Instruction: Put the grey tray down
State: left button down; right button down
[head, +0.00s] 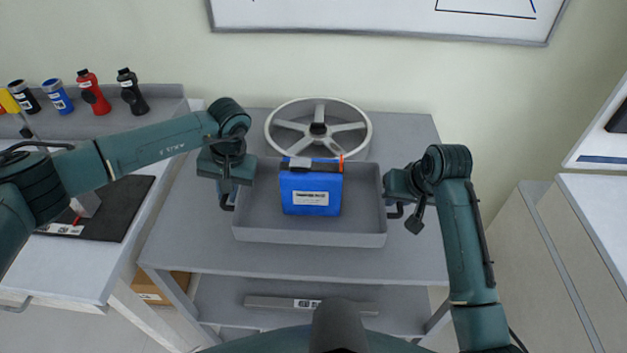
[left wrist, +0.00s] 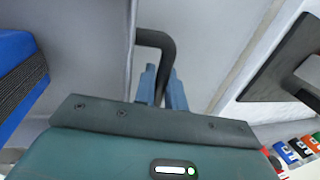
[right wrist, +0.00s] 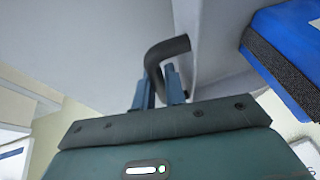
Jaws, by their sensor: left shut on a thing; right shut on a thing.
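The grey tray (head: 350,239) is over the grey table in the middle of the head view; I cannot tell whether its underside touches the tabletop. A blue box (head: 311,190) with a black strap and a white label stands inside it. My left gripper (head: 228,203) is shut on the tray's dark left handle (left wrist: 158,42). My right gripper (head: 396,210) is shut on the dark right handle (right wrist: 165,50). The blue box also shows at the edge of the left wrist view (left wrist: 18,70) and the right wrist view (right wrist: 285,50).
A spoked grey wheel (head: 318,127) lies behind the tray on the table (head: 410,135). A lower shelf holds a flat grey bar (head: 280,302). A left bench carries a black mat (head: 110,215) and several bottles. Free tabletop lies in front of the tray.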

aim_at(231, 215)
dwell(0.4)
